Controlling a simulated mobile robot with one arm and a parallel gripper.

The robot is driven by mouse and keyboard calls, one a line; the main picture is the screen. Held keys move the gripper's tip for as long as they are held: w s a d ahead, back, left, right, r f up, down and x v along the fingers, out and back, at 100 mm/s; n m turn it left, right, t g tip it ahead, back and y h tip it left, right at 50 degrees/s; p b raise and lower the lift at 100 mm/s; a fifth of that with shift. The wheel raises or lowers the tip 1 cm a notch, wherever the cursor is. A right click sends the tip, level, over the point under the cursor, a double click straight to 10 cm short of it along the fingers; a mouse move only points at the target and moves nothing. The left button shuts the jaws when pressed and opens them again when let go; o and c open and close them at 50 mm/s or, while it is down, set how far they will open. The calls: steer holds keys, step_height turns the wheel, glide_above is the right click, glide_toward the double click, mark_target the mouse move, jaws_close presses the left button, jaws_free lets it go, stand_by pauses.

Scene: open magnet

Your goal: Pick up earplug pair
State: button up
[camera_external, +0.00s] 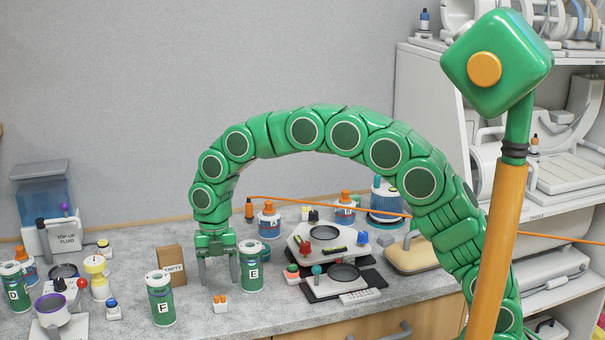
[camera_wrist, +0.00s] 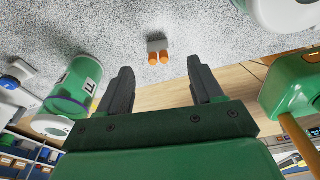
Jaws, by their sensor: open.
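The earplug pair (camera_external: 220,303) is two small orange plugs side by side in a pale holder on the grey speckled counter, near its front edge. It also shows in the wrist view (camera_wrist: 159,56), just beyond and between my fingertips. My gripper (camera_external: 218,277) points down, open and empty, above the counter and a little behind the earplugs in the external view. Both dark fingers (camera_wrist: 160,77) show apart in the wrist view, with nothing between them.
Green canister E (camera_external: 252,266) stands close right of my gripper, and canister F (camera_external: 160,298) stands to the left. A brown EMPTY box (camera_external: 171,265) is behind. A scale-like device (camera_external: 335,250) and remote (camera_external: 360,296) lie right. Counter around the earplugs is clear.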

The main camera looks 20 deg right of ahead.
mark_target(219, 296)
steer(key=shift+s+a+f, duration=0.1)
steer(key=shift+s+f, duration=0.15)
steer(key=shift+f, duration=0.95)
steer(key=shift+s+a+f, duration=0.1)
steer(key=shift+s+f, duration=0.15)
steer(key=shift+f, duration=0.95)
steer(key=shift+s+f, duration=0.25)
steer(key=shift+f, duration=0.95)
steer(key=shift+c, duration=0.3)
steer(key=c, duration=1)
steer(key=shift+c, duration=0.2)
steer(key=shift+r, duration=0.15)
